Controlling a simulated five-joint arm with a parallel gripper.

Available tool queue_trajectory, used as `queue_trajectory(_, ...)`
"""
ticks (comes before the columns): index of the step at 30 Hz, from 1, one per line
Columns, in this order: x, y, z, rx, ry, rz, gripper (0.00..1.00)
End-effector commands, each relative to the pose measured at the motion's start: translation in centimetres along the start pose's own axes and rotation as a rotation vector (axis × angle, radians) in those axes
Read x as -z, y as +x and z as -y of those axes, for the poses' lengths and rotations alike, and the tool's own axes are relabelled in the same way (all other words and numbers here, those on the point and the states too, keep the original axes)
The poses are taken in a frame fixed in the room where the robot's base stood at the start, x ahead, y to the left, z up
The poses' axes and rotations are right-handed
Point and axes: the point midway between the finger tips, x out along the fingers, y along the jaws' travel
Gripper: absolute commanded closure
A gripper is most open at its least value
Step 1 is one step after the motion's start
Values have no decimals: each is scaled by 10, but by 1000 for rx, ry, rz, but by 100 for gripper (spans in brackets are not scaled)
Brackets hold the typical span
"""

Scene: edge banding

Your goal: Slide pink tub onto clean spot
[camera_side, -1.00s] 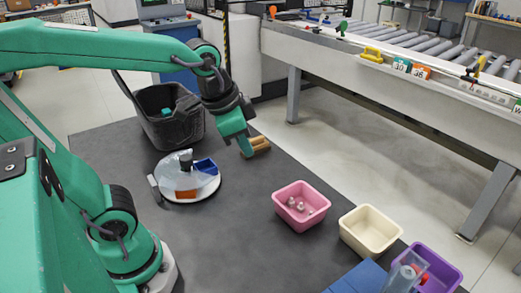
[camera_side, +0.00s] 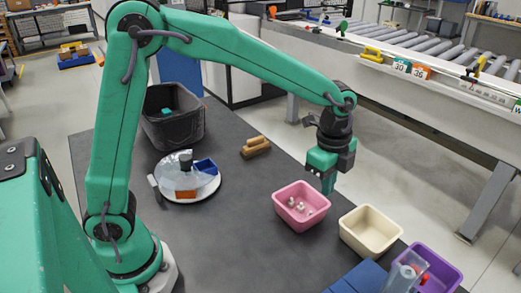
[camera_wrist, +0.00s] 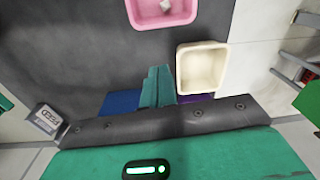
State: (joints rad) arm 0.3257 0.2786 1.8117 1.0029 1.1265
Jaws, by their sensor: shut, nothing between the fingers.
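The pink tub (camera_side: 300,223) stands upright on the dark grey mat (camera_side: 235,235), with a few small metallic pieces inside. In the wrist view the pink tub (camera_wrist: 150,20) shows at the top, cut off by the edge. My gripper (camera_side: 328,188) points down by the tub's back right corner in the side view; I cannot tell whether it touches the rim. In the wrist view my gripper's fingers (camera_wrist: 158,72) lie together with nothing between them. I cannot make out a distinct clean spot on the mat.
A cream tub (camera_side: 371,246) stands right of the pink one, then a purple tub (camera_side: 446,272) and a blue block (camera_side: 358,277). A round white base with a clear cover (camera_side: 205,188), brown pieces (camera_side: 256,147) and a black bin (camera_side: 160,130) lie left and behind. Mat front left is clear.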

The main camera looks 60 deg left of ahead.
Motion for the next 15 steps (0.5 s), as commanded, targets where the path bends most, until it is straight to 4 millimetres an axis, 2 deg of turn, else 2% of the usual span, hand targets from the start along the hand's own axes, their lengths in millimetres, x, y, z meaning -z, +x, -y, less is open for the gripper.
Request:
queue_trajectory(1, 6, 8, 3, -14, 39, 6, 100)
queue_trajectory(6, 19, 24, 8, -40, 133, 16, 100)
queue_trajectory(15, 22, 28, 9, -46, 160, 17, 100)
